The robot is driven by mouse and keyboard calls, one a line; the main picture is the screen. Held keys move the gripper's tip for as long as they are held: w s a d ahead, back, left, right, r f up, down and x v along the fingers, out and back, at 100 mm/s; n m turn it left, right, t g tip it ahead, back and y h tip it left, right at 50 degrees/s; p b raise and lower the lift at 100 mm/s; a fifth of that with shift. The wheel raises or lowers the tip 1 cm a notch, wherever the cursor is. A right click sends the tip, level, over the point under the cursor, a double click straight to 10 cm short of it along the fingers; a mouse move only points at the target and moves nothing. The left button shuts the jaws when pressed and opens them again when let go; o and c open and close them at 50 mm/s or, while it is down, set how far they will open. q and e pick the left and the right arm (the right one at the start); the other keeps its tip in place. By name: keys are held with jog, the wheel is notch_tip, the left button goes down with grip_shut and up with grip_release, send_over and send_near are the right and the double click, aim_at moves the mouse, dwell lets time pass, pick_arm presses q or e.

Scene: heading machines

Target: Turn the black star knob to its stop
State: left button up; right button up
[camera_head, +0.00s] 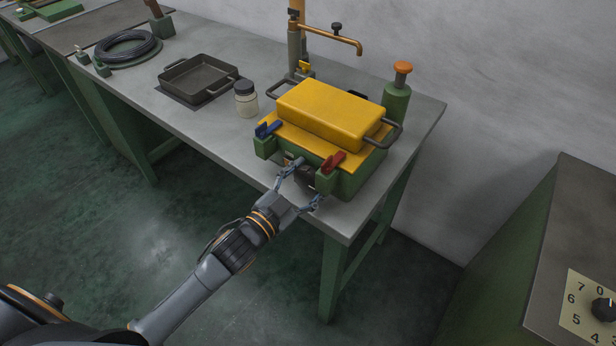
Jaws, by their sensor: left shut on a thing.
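A black knob (304,172) sits low on the front of a green machine (347,184), between two green blocks with a blue and a red lever. It is small and partly hidden, so its star shape and its turned position cannot be made out. My left gripper (307,184) reaches in from the lower left. Its two fingers lie on either side of the knob and are shut on it. My right gripper is not in view.
The machine has a yellow lid (331,112), side handles, and a blue lever (268,129) and red lever (333,162) close to my gripper. A jar (246,101), grey tray (163,83) and green bottle (396,103) stand nearby. A numbered dial (604,309) is at right.

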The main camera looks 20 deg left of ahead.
pick_arm(q)
jog(key=m+p, duration=0.1)
jog(key=m, duration=0.2)
jog(key=shift+d+f+m+p, duration=0.1)
jog(key=shift+m+p, duration=0.35)
jog(key=shift+m, duration=1.05)
jog(key=o, duration=1.2)
jog(key=shift+c, duration=0.2)
jog(key=shift+s, duration=0.1)
jog(key=shift+s+f, duration=0.1)
jog(key=shift+s, duration=0.15)
jog(key=v, duration=0.7)
